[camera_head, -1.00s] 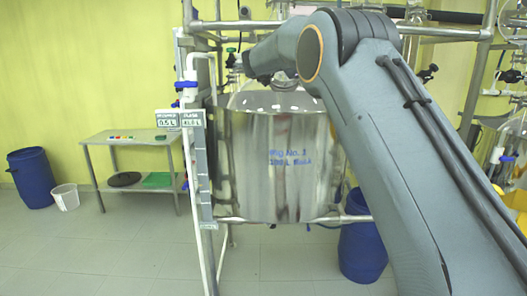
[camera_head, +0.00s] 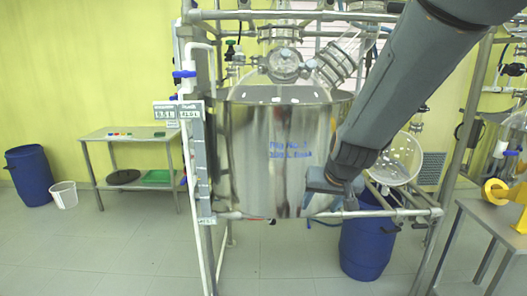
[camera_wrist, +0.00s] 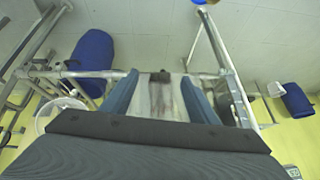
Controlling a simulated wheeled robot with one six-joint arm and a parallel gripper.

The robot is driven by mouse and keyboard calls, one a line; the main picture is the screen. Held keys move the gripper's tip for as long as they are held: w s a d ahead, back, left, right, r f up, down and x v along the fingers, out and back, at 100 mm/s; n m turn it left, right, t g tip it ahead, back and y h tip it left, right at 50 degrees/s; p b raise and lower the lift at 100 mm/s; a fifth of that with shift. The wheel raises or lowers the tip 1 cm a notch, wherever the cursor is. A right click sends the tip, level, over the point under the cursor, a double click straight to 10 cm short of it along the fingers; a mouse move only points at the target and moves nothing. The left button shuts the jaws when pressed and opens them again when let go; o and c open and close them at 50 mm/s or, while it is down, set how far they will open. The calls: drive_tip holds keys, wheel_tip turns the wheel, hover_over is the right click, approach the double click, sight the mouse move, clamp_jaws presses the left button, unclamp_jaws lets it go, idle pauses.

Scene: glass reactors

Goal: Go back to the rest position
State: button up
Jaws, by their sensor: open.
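Beyond the fingers, a short dark part (camera_wrist: 160,76) shows near the frame's metal tube. I cannot tell whether the gripper touches the vessel. My arm hides part of the right side of the reactor frame.
The metal frame (camera_head: 395,213) surrounds the vessel, with a blue drum (camera_head: 367,250) under its right side. A side table (camera_head: 130,138) stands left, a table with a yellow part (camera_head: 495,192) right. Floor in front is clear.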

drive_tip(key=s+d+f+g, duration=0.1)
drive_tip(key=s+f, duration=0.1)
drive_tip(key=s, duration=0.4)
drive_tip(key=s+d+f+g, duration=0.1)
drive_tip(key=s+f+g, duration=0.1)
drive_tip(key=s, duration=0.5)
drive_tip(key=s+d+f+n+g, duration=0.1)
drive_tip(key=s+f+g, duration=0.1)
drive_tip(key=s+f, duration=0.2)
drive_tip(key=s, duration=0.3)
drive_tip(key=shift+d+h+b, duration=0.3)
drive_tip(key=shift+d+h, duration=0.05)
drive_tip(key=shift+h, duration=0.05)
